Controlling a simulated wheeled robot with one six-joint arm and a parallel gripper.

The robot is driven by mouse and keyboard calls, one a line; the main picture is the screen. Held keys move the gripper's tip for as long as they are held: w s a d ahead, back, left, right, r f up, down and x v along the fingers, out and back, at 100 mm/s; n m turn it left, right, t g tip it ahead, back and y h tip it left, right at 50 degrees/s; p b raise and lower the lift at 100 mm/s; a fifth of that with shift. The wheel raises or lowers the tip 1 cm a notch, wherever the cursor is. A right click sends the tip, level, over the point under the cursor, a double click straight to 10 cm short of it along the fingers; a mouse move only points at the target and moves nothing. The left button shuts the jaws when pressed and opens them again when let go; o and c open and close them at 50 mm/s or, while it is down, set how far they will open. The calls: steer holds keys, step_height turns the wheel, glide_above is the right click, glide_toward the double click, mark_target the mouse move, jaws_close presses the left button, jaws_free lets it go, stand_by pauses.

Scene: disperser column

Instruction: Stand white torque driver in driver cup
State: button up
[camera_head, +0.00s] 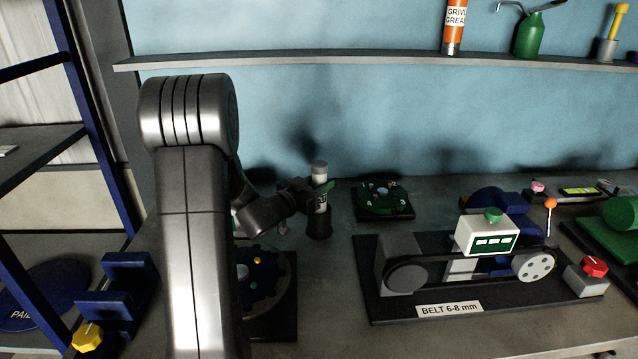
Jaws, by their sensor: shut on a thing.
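The white torque driver (320,170) is upright in the head camera view, with a grey cap on top and a pale body. My gripper (318,190) is shut around its middle, reaching in from the left. A dark round cup (319,226), which looks like the driver cup, stands on the bench directly below the driver. The driver's lower end meets the cup's top in this view. I cannot tell whether its tip is inside the cup or just above it.
A round green fixture (382,198) on a dark base stands just right of the cup. A belt rig (440,310) fills the front right. A dark plate with a blue gear (265,275) lies partly behind my arm. A shelf (370,62) runs above the bench.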

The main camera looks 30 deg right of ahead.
steer(key=shift+r, duration=0.1)
steer(key=o, duration=1.1)
steer(key=shift+c, duration=0.2)
step_height(320, 180, up, 10)
